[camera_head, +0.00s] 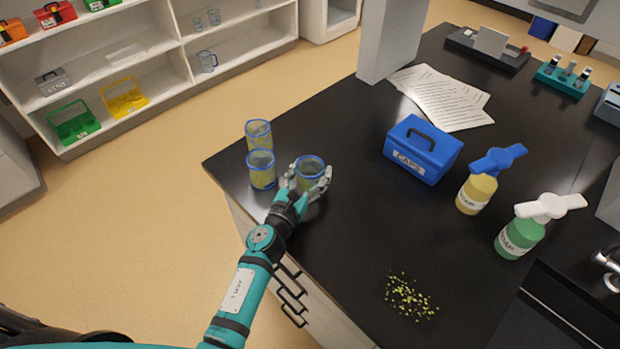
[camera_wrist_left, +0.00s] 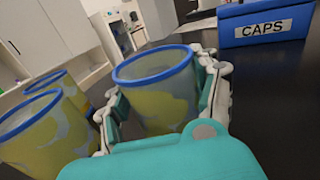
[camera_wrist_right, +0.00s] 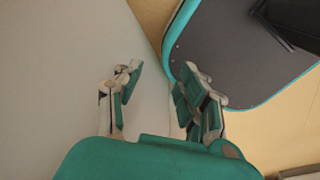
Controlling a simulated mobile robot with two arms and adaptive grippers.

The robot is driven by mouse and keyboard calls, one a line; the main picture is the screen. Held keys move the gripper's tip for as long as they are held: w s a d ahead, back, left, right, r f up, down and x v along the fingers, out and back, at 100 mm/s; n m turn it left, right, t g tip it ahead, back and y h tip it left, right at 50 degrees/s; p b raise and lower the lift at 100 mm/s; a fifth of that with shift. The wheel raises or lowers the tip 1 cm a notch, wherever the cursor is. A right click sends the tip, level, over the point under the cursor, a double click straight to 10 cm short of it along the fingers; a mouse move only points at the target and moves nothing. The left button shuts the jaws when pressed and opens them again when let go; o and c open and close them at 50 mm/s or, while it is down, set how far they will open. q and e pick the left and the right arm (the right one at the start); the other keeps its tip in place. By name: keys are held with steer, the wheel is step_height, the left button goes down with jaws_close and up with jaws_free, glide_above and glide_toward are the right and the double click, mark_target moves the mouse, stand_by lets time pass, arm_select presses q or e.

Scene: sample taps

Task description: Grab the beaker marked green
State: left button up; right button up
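Three clear beakers with blue rims and yellowish sides stand upright near the corner of the black counter. I see no green mark on any of them. The rightmost beaker (camera_head: 310,168) is between the fingers of my left gripper (camera_head: 306,180); it also shows in the left wrist view (camera_wrist_left: 158,95). The fingers sit close on both sides, but whether they press on it I cannot tell. The near left beaker (camera_head: 262,170) and far left beaker (camera_head: 258,134) stand beside it. My right gripper (camera_wrist_right: 160,95) is open and empty, away from the counter.
A blue CAPS box (camera_head: 423,150) stands right of the beakers. A yellow bottle (camera_head: 476,193) and a green bottle (camera_head: 520,237) are farther right. Papers (camera_head: 440,97) lie behind. Yellow-green bits (camera_head: 410,296) are scattered near the front. The counter's middle is clear.

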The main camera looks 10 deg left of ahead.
arm_select(q)
steer(key=c, duration=0.4)
steer(key=shift+o, duration=0.2)
steer(key=shift+r, duration=0.1)
